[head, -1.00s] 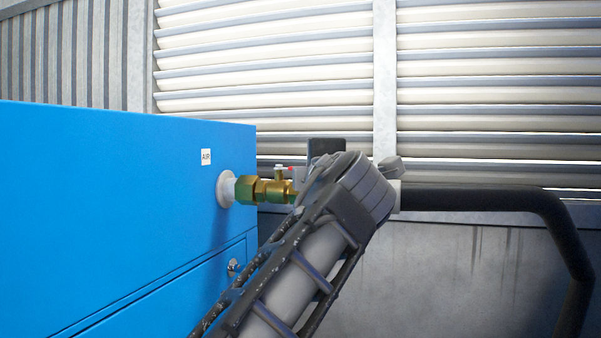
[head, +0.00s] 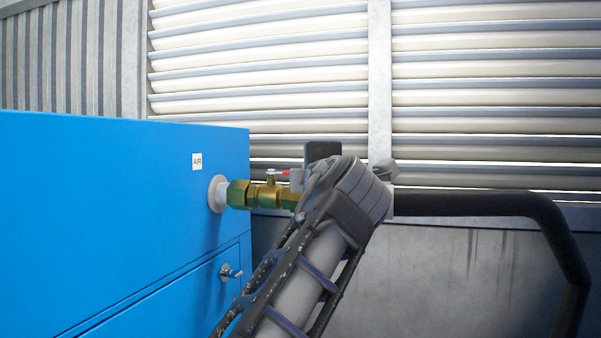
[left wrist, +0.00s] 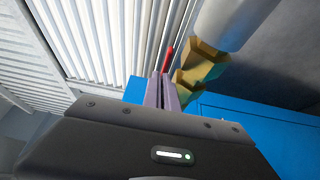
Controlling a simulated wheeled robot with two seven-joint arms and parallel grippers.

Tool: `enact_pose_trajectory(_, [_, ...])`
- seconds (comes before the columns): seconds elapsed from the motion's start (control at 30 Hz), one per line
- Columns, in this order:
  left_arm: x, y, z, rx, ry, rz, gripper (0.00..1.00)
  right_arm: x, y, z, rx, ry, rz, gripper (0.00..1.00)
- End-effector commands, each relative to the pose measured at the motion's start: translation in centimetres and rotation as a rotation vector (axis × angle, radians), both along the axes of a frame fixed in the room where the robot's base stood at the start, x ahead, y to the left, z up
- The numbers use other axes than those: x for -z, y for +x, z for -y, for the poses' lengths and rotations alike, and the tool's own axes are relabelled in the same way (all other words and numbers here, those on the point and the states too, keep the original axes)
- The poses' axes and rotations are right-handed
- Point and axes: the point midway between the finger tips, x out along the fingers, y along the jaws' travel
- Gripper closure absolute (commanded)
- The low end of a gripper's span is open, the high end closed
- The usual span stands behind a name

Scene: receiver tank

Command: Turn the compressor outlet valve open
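The brass valve (head: 262,195) sits on the pipe stub from the blue compressor (head: 110,215), beside the white "AIR" label. Its small red lever (head: 285,172) lies to the right of the stem, partly hidden by my left gripper (head: 297,180). In the left wrist view, the brass fitting (left wrist: 198,70) is right of the fingers. The red lever (left wrist: 168,58) sticks out past the tips of my left gripper (left wrist: 163,85). The two fingers are close together and appear closed around the lever's lower part. My right gripper is out of view.
A black hose (head: 470,203) runs right from the valve line and bends down. A small latch (head: 230,271) is on the compressor's front panel. A louvred wall (head: 480,110) and a vertical post (head: 379,80) stand behind.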

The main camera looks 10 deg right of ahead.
Motion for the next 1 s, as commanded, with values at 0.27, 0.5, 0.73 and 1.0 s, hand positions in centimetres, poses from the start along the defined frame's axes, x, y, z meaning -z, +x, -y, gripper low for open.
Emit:
enact_pose_trajectory(0.27, [0.5, -0.2, -0.5, -0.011, 0.004, -0.002, 1.00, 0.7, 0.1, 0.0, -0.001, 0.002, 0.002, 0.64])
enact_pose_trajectory(0.5, [0.5, -3.9, -0.9, -0.012, 0.000, 0.003, 1.00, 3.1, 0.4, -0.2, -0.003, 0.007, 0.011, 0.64])
enact_pose_trajectory(0.73, [0.1, -7.5, -1.5, -0.018, -0.001, 0.006, 1.00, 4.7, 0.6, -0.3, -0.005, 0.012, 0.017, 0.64])
enact_pose_trajectory(1.0, [-0.2, -8.3, -1.7, -0.020, 0.000, 0.005, 1.00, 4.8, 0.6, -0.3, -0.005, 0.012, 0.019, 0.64])
